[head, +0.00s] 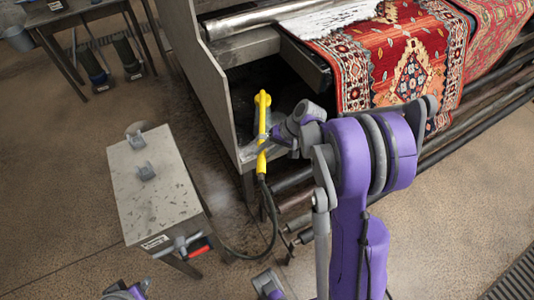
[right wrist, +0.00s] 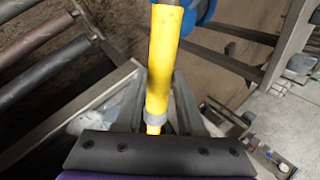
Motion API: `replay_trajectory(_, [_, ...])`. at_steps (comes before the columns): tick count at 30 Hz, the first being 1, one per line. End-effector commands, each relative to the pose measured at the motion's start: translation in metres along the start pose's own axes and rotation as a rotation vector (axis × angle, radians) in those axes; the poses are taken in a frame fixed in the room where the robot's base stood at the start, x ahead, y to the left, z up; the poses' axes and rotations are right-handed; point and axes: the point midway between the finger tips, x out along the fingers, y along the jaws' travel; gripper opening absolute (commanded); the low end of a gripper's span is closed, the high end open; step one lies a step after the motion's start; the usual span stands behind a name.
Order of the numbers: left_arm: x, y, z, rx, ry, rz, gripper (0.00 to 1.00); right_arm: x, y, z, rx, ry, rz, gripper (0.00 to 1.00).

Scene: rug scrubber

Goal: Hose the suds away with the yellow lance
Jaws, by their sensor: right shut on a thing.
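The yellow lance (head: 262,115) stands nearly upright in front of the machine's open end, with its hooked head at the top. My right gripper (head: 265,141) is shut on its lower part. In the right wrist view the lance (right wrist: 164,50) runs between the two grey fingers (right wrist: 157,110). A black hose (head: 273,225) hangs from its lower end. White suds (head: 335,18) lie on the left end of the red patterned rug (head: 415,65), above and right of the lance. Parts of mine in purple and grey (head: 128,291) show at the bottom left; left finger positions are unclear.
A grey stand (head: 150,205) with two empty cradles on top is left of the lance. A red-handled valve (head: 198,250) is at its front. The machine's side panel (head: 205,85) and rollers (head: 480,105) are close to my right arm.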

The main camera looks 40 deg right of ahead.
Motion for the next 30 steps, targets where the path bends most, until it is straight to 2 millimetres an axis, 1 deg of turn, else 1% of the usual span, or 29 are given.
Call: replay_trajectory(30, [0.001, 0.0, 0.0, 0.0, 0.0, 0.0, 0.5, 0.012, -0.017, -0.038, -0.001, 0.001, -0.001, 0.0])
